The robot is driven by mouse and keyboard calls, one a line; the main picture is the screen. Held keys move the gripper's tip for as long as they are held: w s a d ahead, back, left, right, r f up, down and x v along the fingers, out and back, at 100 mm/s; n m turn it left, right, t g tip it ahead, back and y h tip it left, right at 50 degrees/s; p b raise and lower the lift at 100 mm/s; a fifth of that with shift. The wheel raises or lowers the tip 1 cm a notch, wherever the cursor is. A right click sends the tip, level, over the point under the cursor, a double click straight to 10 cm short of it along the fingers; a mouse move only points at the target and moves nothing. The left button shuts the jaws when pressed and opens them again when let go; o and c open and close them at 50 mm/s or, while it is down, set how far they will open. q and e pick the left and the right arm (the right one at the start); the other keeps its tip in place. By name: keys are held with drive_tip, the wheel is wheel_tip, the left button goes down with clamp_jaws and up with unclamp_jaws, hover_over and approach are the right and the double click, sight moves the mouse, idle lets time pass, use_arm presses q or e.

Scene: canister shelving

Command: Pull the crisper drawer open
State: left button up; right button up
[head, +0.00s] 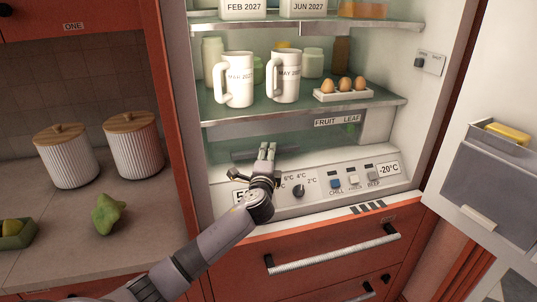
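The crisper drawer (225,135) is a see-through greenish bin under the fridge's lower glass shelf, with a "FRUIT LEAF" label (337,122) at its upper right. It looks closed. A dark horizontal handle bar (292,150) runs across its lower front. My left gripper (267,152) reaches in from the lower left, its pale fingertips pointing up in front of the middle of the bar. The fingertips are close together; whether they grip or touch the bar is unclear. My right gripper is not in view.
A sloped control panel with a knob (298,191) and switches lies just under the drawer. Mugs (234,80) and an egg tray (343,95) stand on the shelf above. The open fridge door (485,185) with its bins is at right. A red lower drawer (330,255) is below.

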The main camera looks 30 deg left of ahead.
use_arm(q)
drive_tip(key=shift+w+a, duration=0.15)
drive_tip(key=shift+w, duration=0.15)
clamp_jaws()
idle(0.4)
idle(0.4)
